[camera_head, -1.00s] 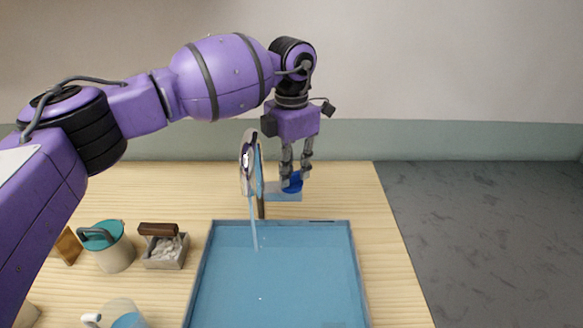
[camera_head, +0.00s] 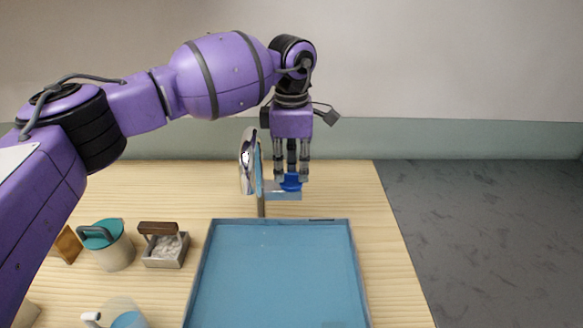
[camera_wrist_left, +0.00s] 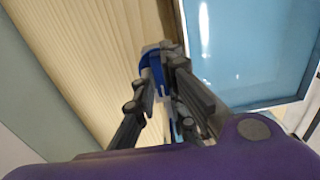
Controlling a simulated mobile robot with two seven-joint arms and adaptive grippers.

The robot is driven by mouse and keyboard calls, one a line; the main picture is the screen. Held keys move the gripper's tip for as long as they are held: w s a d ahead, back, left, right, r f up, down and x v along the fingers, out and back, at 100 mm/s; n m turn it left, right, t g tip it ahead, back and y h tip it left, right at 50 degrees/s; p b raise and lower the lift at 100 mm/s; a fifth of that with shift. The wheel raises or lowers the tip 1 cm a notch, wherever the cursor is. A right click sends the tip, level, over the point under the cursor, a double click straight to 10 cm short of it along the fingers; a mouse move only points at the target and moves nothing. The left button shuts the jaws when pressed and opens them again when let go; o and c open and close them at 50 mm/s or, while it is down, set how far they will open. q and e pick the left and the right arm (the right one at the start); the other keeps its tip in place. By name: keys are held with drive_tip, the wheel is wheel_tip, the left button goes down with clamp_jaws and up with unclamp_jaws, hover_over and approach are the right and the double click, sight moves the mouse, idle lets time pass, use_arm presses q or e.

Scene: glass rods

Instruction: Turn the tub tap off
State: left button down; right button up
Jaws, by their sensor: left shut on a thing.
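The tap has a shiny curved spout (camera_head: 249,160) at the back edge of the tub (camera_head: 270,285). Its blue handle (camera_head: 291,184) sits on a light blue base (camera_head: 287,195) to the right of the spout. My left gripper (camera_head: 291,175) points down and is shut on the blue handle. The wrist view shows the fingers (camera_wrist_left: 157,72) around the handle (camera_wrist_left: 153,62), hiding part of it. No water stream shows below the spout. The tub holds blue water. My right gripper is not in view.
Left of the tub stand a jug with a teal lid (camera_head: 113,248), a grey box of white pieces with a brown handle (camera_head: 165,250), and a clear pitcher (camera_head: 121,314). The tabletop right of the tap is clear up to its right edge.

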sight(291, 173)
use_arm(q)
drive_tip(key=shift+r, duration=0.1)
drive_tip(key=c, duration=1.8)
unclamp_jaws()
wheel_tip(291, 173, up, 12)
